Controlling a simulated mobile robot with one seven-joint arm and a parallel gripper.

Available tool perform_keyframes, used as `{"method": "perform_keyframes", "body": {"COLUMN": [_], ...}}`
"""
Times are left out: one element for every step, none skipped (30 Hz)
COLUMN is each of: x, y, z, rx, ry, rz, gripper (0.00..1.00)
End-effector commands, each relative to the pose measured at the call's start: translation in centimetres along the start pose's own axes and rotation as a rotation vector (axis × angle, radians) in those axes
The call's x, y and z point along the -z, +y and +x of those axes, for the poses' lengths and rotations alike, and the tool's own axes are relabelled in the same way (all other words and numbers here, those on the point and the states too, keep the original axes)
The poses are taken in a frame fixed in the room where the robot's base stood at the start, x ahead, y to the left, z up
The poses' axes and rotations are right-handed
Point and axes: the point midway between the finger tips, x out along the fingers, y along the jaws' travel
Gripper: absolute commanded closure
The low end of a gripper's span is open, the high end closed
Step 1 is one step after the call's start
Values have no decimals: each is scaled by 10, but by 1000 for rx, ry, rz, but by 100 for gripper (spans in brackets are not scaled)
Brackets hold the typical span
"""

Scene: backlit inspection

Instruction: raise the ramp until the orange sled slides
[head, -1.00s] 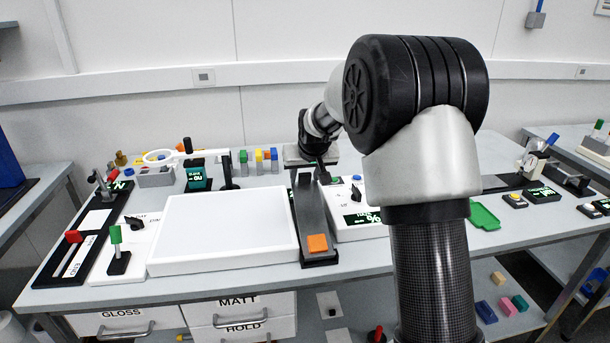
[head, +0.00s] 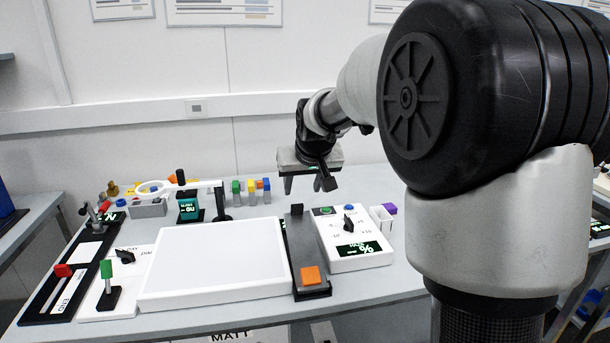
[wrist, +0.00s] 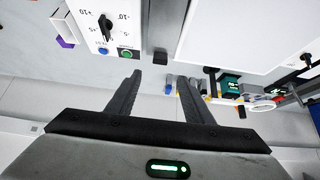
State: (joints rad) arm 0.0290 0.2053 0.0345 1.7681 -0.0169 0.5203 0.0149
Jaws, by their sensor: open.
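The ramp (head: 305,245) is a long dark grey board running away from the table's front, beside a white panel. The orange sled (head: 310,276) is on its near end. A black knob or block (head: 297,209) stands at its far end; its slope is hard to judge. My gripper (head: 306,187) is open and empty, above and behind that far end. In the wrist view, my spread fingers (wrist: 159,78) point toward the black block (wrist: 160,55), which is beyond the fingertips and apart from them. The sled is not visible there.
Left of the ramp is a large white light panel (head: 215,262); right is a white control box (head: 352,238) with a black dial and green display. A magnifier arm (head: 222,200) and several coloured blocks stand behind the panel. Bare table lies at the back right.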

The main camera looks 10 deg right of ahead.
Motion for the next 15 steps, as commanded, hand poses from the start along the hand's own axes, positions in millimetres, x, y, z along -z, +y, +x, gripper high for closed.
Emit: {"method": "perform_keyframes", "body": {"x": [1, 1, 0, 0, 1, 0, 0, 0, 0, 0, 0, 0, -1, -1, -1], "y": [0, 0, 0, 0, 0, 0, 0, 0, 0, 0, 0, 0, 0, 0, 0], "z": [-12, -17, -23, -27, -30, -34, -36, -38, -40, -41, -42, -42, -42, -42, -42], "rx": [0, 0, 0, 0, 0, 0, 0, 0, 0, 0, 0, 0, 0, 0, 0], "ry": [3, 2, 1, 1, 2, 2, 1, 0, -1, -1, -1, -1, -1, -1, -1], "rz": [0, 0, 0, 0, 0, 0, 0, 0, 0, 0, 0, 0, 0, 0, -1], "gripper": [53, 53, 53, 53, 53, 53, 53, 53, 53, 53, 53, 53, 53, 53, 53]}}
